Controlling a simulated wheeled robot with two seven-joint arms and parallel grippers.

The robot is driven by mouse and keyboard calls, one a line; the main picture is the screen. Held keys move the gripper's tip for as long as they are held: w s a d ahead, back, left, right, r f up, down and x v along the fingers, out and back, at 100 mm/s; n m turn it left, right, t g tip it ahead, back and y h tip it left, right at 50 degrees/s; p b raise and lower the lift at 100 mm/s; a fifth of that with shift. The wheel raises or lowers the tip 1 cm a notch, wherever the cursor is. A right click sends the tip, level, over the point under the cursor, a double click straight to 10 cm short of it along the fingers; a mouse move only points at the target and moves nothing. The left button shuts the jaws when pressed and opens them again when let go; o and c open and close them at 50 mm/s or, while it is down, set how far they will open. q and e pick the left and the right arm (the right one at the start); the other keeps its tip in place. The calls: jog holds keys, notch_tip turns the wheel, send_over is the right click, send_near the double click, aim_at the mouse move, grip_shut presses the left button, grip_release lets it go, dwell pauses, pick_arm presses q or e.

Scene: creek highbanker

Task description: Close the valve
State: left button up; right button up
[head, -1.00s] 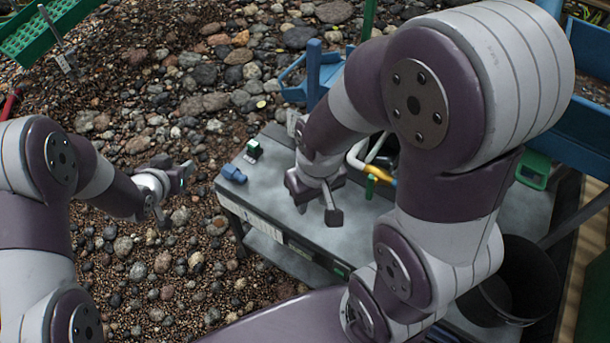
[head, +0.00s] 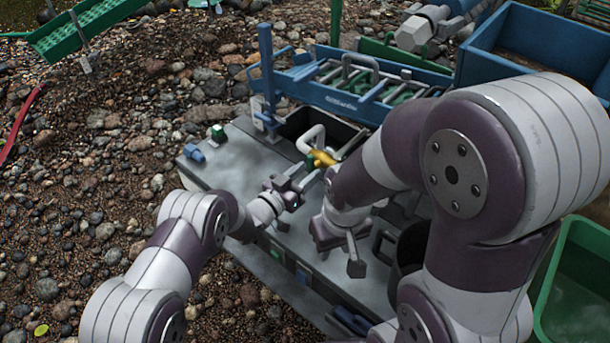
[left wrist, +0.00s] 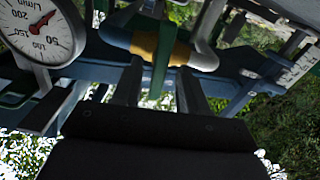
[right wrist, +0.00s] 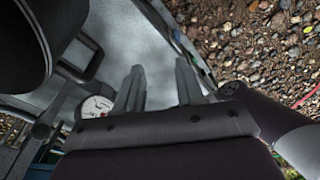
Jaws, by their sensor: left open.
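The valve has a yellow body (head: 321,158) on a pale bent pipe, with a green lever handle (head: 310,162), at the middle of the grey table. In the left wrist view the yellow body (left wrist: 182,54) and the upright green handle (left wrist: 163,50) show just ahead of my fingers. My left gripper (head: 296,180) is open and empty, close in front of the valve; the handle lines up with the gap between its fingers. I cannot tell if they touch. My right gripper (head: 340,252) is open and empty, low over the table's right part, nearer to me than the valve.
The grey table (head: 240,165) carries a small blue fitting (head: 194,153) and a green one (head: 217,133). A blue sluice frame (head: 345,92) stands behind the valve. A round gauge (left wrist: 42,30) is close to my left gripper. Gravel lies to the left.

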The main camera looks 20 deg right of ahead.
pick_arm(q)
jog(key=shift+d, duration=0.15)
jog(key=shift+c, duration=0.3)
grip_shut()
jog(key=shift+f+m+b, duration=0.1)
jog(key=shift+m+b, duration=0.2)
jog(key=shift+m, duration=0.4)
